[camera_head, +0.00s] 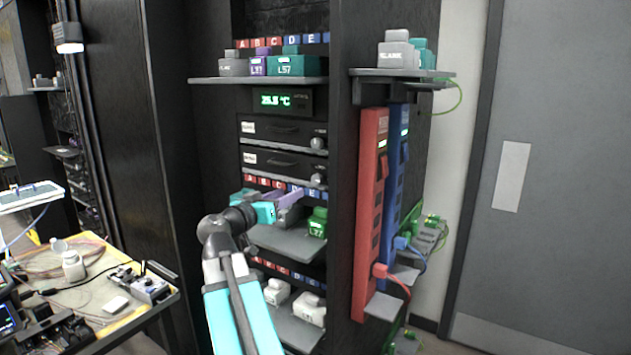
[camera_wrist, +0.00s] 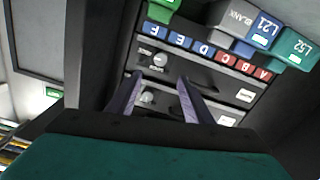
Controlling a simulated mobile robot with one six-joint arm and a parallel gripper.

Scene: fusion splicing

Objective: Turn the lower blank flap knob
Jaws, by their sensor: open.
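The lower blank flap (camera_head: 270,162) is a black panel with a white label, a handle and a grey knob (camera_head: 317,178) at its right end. In the upside-down wrist view, this lower knob (camera_wrist: 160,58) shows just beyond the fingertips, in line with the gap between them. The upper flap's knob (camera_wrist: 147,98) shows between the fingers, farther down the picture. My gripper (camera_head: 298,193) has purple fingers and is in front of the rack, below and left of the lower knob. In the wrist view my gripper (camera_wrist: 160,77) is open and empty; no contact with a knob is visible.
A row of letter tags (camera_head: 282,186) runs below the lower flap. Under it a shelf (camera_head: 290,243) holds a green block (camera_head: 317,222); other blocks are partly hidden by my gripper. Red (camera_head: 371,215) and blue (camera_head: 395,170) power strips stand to the right.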

